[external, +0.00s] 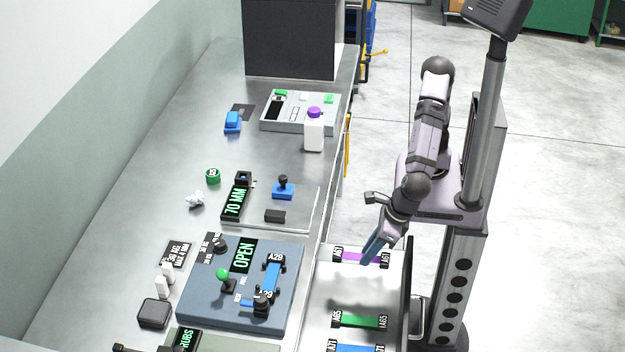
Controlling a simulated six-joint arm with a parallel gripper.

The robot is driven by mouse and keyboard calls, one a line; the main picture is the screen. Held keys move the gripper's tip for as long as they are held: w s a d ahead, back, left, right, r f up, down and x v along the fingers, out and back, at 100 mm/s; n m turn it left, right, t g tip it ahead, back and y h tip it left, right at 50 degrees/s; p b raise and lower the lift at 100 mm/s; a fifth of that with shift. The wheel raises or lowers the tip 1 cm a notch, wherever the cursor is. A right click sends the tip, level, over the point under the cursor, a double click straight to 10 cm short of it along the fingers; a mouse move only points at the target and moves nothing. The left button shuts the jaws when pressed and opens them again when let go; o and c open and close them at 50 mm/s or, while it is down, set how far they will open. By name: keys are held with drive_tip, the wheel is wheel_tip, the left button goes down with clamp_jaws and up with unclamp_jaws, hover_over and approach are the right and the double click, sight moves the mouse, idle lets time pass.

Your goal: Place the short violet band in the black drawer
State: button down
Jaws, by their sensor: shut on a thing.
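The short violet band (350,257) has a black A61 tag at each end. It lies across the far part of an open, pale-floored drawer (345,292), whose right wall is dark. My gripper (369,258) reaches down from the upper right, with its blue fingers at the right half of the violet band. It is shut on the band, and the fingers hide part of it. I cannot tell whether the band touches the drawer floor.
A green band (360,321) tagged A65 and a blue band (358,349) lie nearer in the drawer.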

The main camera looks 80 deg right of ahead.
hover_over(363, 295)
drive_tip(key=s+d, duration=0.1)
wheel_tip(363, 295, down, 4)
drive_tip(key=f, duration=0.1)
drive_tip(key=shift+s+a+f+b, duration=0.1)
drive_tip(key=shift+a+f+b, duration=0.1)
drive_tip(key=shift+f, duration=1.4)
drive_tip(key=shift+s+a+f+b, duration=0.1)
drive_tip(key=shift+a+f+b, duration=0.1)
drive_tip(key=shift+f, duration=1.45)
drive_tip(key=shift+s+a+f+b, duration=0.1)
drive_tip(key=shift+a+f+b, duration=0.1)
drive_tip(key=shift+f, duration=1.4)
drive_tip(key=shift+f, duration=0.1)
drive_tip(key=c, duration=1.5)
unclamp_jaws()
drive_tip(key=shift+c, duration=0.2)
drive_tip(key=v, duration=1.2)
drive_tip(key=shift+d+p, duration=0.15)
drive_tip(key=shift+p, duration=0.3)
